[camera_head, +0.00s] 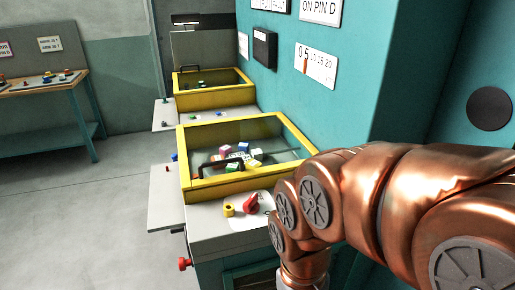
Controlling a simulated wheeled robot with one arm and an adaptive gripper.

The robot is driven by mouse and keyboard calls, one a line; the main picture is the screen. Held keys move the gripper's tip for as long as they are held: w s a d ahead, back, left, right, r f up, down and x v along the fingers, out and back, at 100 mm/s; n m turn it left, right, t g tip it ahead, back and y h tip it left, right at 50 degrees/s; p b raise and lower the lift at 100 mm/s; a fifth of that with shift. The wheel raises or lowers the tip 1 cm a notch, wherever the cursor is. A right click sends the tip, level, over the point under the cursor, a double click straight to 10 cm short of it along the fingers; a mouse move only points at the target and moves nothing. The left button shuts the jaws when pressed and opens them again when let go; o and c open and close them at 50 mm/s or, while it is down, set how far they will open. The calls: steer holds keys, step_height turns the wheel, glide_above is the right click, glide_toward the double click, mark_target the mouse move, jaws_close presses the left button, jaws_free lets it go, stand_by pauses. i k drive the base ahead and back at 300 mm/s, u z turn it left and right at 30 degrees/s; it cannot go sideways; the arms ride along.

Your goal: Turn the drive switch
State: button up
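A red knob (251,203) sits on a pale round plate (242,222) on the grey front top of the near machine (210,228); it looks like the drive switch, but its label cannot be read. Part of the plate is hidden behind my copper-coloured arm. My arm comes in from the right and bends down just right of the knob, apart from it as far as I can tell. My gripper is below the bottom edge of the picture and does not show.
A red side handle (184,264) sticks out low at left. A teal wall (350,110) bounds the right. The floor (80,210) at left is clear.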

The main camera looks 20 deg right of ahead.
mark_target(252, 206)
steer(key=z, duration=0.05)
steer(key=k, duration=1.1)
steer(key=u, duration=0.95)
steer(key=i, duration=1.25)
steer(key=z, duration=0.45)
